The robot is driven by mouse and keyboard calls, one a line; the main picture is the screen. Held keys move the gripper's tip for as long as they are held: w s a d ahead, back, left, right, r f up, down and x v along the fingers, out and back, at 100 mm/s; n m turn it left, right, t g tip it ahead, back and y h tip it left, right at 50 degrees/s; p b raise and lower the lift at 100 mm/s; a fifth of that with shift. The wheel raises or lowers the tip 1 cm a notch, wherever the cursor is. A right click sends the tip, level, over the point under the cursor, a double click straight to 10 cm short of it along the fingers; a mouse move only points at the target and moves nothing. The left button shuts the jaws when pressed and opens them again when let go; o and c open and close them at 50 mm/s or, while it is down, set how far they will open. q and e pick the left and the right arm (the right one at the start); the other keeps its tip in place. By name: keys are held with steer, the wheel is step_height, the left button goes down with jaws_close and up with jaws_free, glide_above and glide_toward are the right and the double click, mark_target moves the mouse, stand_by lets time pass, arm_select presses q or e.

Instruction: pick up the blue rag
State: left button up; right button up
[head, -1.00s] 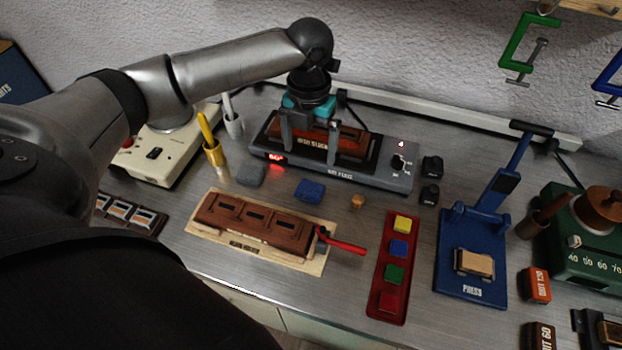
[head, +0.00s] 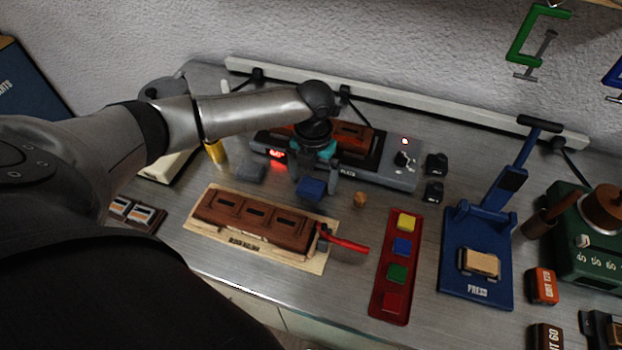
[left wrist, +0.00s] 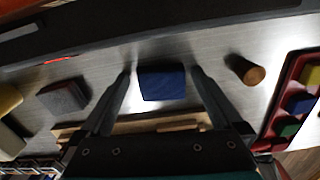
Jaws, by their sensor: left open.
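The blue rag (head: 311,188) is a small folded dark blue block on the metal bench, between the hot plate and the brown wooden piece. My left gripper (head: 313,187) is above it, pointing down, with its fingers apart on either side. In the left wrist view the rag (left wrist: 162,83) lies between the two open fingers (left wrist: 163,82), with bench showing between it and each finger. I cannot tell how far the fingertips are above the bench. My right gripper is not in view.
A grey block (head: 250,171) lies left of the rag, and a small wooden cork-like piece (head: 360,199) lies right. The hot plate (head: 400,178) stands behind. The brown wooden piece on its board (head: 325,262) is in front, with a red handle (head: 348,244).

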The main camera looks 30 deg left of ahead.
mark_target(313, 181)
arm_select(q)
steer(key=c, duration=1.2)
step_height(313, 181, up, 20)
steer(key=p, duration=0.2)
steer(key=shift+p, duration=0.4)
